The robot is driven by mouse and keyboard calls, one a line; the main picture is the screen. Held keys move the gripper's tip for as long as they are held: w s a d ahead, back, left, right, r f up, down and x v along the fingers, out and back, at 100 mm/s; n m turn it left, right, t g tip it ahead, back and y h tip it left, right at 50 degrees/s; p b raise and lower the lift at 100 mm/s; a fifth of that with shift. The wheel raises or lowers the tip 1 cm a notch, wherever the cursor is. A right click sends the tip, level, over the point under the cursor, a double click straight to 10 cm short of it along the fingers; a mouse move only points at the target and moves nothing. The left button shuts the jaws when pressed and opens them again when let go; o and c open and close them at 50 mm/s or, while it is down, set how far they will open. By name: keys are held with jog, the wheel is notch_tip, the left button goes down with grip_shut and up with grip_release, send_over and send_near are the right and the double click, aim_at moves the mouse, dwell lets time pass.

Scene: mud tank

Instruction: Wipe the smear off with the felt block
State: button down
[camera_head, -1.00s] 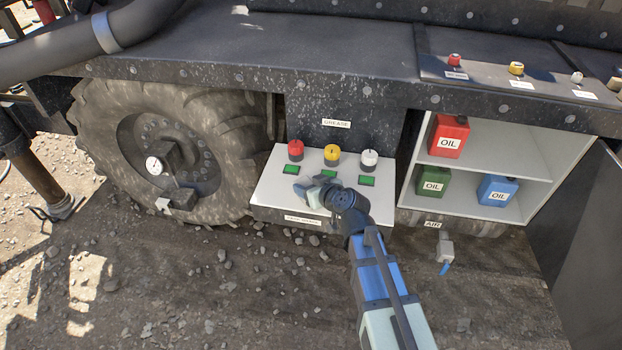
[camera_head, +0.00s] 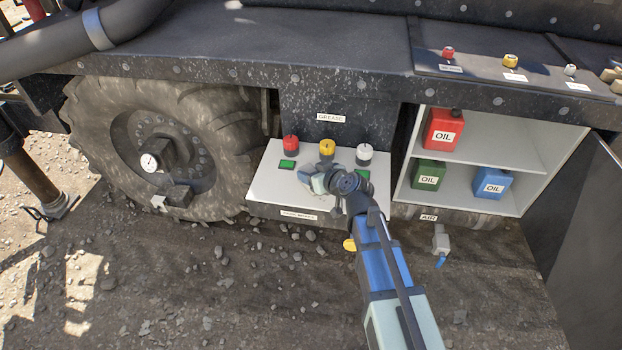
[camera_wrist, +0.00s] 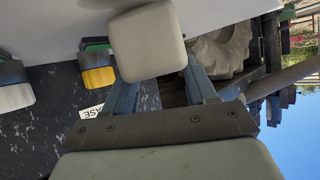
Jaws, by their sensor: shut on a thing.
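My gripper (camera_head: 318,180) is over the white panel (camera_head: 272,190) below the GREASE label, just in front of the yellow knob. In the wrist view its two fingers are shut on the felt block (camera_wrist: 147,42), a pale grey block with rounded edges. The block's far face is turned away, and I cannot tell whether it touches the panel. In the head view the block is hard to tell apart from the gripper. I can make out no smear on the visible panel; part of the panel is hidden behind my gripper and arm.
Red (camera_head: 290,146), yellow (camera_head: 327,148) and white (camera_head: 364,154) knobs stand along the panel's back, with green displays before them. A tyre (camera_head: 225,150) is to the left. A shelf (camera_head: 485,152) with oil cans is to the right. A yellow object (camera_head: 349,244) shows below the panel.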

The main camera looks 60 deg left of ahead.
jog(key=shift+w+a, duration=0.65)
jog(key=shift+a, duration=0.05)
jog(key=shift+w+d+r, duration=0.15)
jog(key=shift+w+r, duration=0.25)
jog(key=shift+w, duration=0.2)
jog(key=shift+w+d, duration=0.25)
jog(key=shift+d, duration=0.05)
jog(key=shift+s+d+r, duration=0.15)
jog(key=shift+d+r, duration=0.25)
jog(key=shift+r, duration=0.05)
jog(key=s+d, duration=0.5)
jog(key=shift+s+f, duration=0.15)
jog(key=shift+s, duration=0.05)
notch_tip(320, 180, up, 7)
jog(key=shift+a+f, duration=0.15)
